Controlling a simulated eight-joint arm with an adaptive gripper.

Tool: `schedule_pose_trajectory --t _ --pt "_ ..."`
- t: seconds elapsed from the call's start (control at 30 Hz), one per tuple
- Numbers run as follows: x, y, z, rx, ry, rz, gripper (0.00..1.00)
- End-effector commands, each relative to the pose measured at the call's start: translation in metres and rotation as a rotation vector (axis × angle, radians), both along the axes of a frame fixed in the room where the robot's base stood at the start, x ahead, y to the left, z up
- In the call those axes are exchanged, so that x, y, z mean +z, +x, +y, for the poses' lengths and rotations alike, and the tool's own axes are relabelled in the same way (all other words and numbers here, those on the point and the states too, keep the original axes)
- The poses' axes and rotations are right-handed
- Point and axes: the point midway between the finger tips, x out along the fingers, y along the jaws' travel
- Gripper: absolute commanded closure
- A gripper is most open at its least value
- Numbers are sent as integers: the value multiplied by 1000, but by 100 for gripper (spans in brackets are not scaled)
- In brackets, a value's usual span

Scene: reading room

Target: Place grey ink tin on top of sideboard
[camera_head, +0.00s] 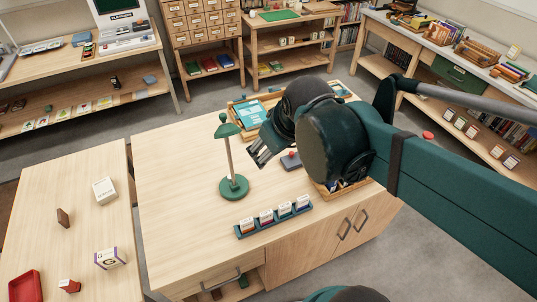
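My gripper (259,153) hangs over the central wooden cabinet, between the green desk lamp and a small grey item. Its fingers point down and left, and their gap is too small to judge. No grey ink tin can be made out for certain. The small flat grey item (290,162) with a red spot on top lies on the cabinet just right of my gripper, apart from it in the picture. The central cabinet (165,180), with doors and a drawer, may be the sideboard. My arm hides part of its right side.
A green lamp (233,187) stands close left of my gripper. A teal rack (273,220) of small boxes lies at the cabinet's front. A wooden tray (240,125) is behind. A lower table (60,215) at left holds a white box (104,190) and a red tray (26,286).

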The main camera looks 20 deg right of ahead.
Motion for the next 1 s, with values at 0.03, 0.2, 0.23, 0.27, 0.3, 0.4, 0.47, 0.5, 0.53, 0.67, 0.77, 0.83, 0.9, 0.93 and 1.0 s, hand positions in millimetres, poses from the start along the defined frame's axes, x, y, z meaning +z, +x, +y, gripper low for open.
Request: schedule_pose_trajectory --t 0.03,0.2,0.23,0.27,0.3,0.4,0.47,0.5,0.53,0.67,0.77,0.83,0.9,0.93,1.0 --pt "0 -7 4 -24 18 -13 42" --pt "2 -24 14 -111 84 -58 42" --pt "3 -26 15 -124 94 -64 42" --pt "3 -28 17 -136 104 -70 42" --pt "2 -31 18 -152 118 -78 42" --pt "3 -36 21 -180 141 -91 42" --pt "3 -38 22 -192 151 -97 42" --pt "3 -39 23 -197 156 -99 42" --pt "3 -39 23 -200 158 -101 42" --pt "3 -40 23 -206 163 -103 42" --pt "3 -40 23 -206 163 -103 42" --pt "3 -40 23 -205 162 -103 42" --pt "3 -40 23 -205 162 -103 42" --pt "3 -40 23 -205 162 -103 42" --pt "3 -40 23 -205 162 -103 42"
